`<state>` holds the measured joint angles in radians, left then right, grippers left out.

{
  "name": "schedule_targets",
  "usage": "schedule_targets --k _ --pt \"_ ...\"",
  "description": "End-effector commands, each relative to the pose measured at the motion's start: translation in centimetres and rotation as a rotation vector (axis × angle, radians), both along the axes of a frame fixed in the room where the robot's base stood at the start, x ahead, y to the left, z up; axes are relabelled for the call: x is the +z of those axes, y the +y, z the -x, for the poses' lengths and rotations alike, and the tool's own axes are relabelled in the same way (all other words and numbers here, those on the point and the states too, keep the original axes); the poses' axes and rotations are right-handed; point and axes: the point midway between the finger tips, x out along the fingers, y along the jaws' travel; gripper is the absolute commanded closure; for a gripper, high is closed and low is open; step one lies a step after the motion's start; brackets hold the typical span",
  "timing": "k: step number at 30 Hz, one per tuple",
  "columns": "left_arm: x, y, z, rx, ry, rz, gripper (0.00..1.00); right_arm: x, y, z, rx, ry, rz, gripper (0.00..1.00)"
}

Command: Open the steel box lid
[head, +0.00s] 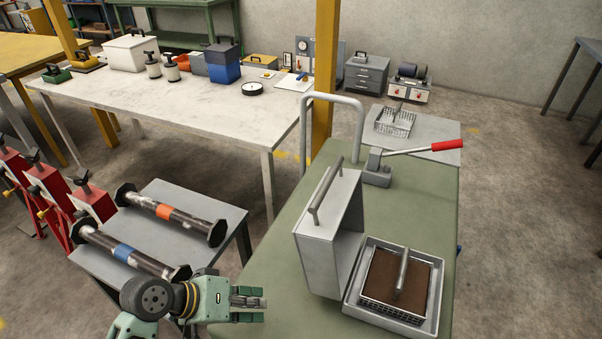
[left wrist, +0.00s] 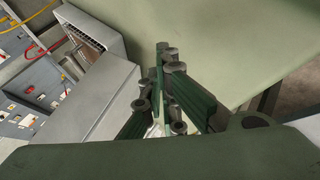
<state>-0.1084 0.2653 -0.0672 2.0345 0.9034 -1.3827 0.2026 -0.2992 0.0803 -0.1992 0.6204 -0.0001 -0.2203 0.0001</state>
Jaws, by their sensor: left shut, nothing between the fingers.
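The steel box (head: 350,312) sits on the green bench top, with a brown block and a grey handle inside its open top. Its grey lid (head: 325,240) stands upright along the box's left side, its bar handle (head: 326,190) facing left. My left gripper (head: 262,303) is shut and empty over the bench's front left, left of the lid and apart from it. In the left wrist view the shut fingers (left wrist: 163,75) point over bare green surface, with the lid (left wrist: 100,105) and part of the box (left wrist: 95,28) at left. My right gripper is not in view.
A lever tool with a red grip (head: 446,145) and a bent grey tube frame (head: 333,98) stand behind the lid. A wire basket (head: 395,121) is farther back. Flanged spools (head: 172,214) lie on a grey table at left. Bench surface between gripper and lid is clear.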

Motion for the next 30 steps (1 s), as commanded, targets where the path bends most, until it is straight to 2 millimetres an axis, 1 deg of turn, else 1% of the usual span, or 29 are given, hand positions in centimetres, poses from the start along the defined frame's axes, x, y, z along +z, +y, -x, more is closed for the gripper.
schedule_targets --k 1,2,3,5,6,7,8,9,12,15,18,20,22,26,30 --pt "1.8 -0.1 -2.4 0.015 0.000 0.083 1.00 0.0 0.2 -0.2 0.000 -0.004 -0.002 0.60" --pt "3.0 -0.3 -3.6 0.026 0.008 0.143 1.00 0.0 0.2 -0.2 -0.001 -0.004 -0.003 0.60" --pt "4.9 -0.4 -5.3 0.040 0.017 0.227 1.00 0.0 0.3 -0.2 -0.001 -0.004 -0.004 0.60" --pt "7.8 -0.3 -7.6 0.061 0.033 0.349 1.00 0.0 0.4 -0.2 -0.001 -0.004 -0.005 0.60" --pt "9.9 -0.1 -9.0 0.074 0.043 0.427 1.00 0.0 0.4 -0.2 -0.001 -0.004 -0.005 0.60" --pt "11.4 0.2 -10.1 0.083 0.050 0.482 1.00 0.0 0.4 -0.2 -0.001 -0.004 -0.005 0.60" --pt "12.9 0.5 -11.0 0.091 0.057 0.535 1.00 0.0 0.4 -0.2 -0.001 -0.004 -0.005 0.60" --pt "14.8 0.9 -12.0 0.100 0.065 0.600 1.00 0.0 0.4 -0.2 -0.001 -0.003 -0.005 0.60" --pt "18.7 2.0 -14.0 0.116 0.081 0.729 1.00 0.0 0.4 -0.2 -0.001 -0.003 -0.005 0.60" --pt "21.1 2.8 -15.1 0.124 0.094 0.809 1.00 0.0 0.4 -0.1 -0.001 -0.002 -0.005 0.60" --pt "22.2 2.9 -15.7 0.127 0.099 0.846 1.00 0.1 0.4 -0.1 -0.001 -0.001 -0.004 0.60" --pt "22.5 2.6 -15.9 0.127 0.101 0.854 1.00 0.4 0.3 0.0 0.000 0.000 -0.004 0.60" --pt "22.6 1.7 -16.2 0.127 0.101 0.854 1.00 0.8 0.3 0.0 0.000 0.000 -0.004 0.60" --pt "22.7 -0.6 -17.1 0.127 0.102 0.854 1.00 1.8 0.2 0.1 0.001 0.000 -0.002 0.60" --pt "22.7 -3.5 -18.3 0.125 0.102 0.854 1.00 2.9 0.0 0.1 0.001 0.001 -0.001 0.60"
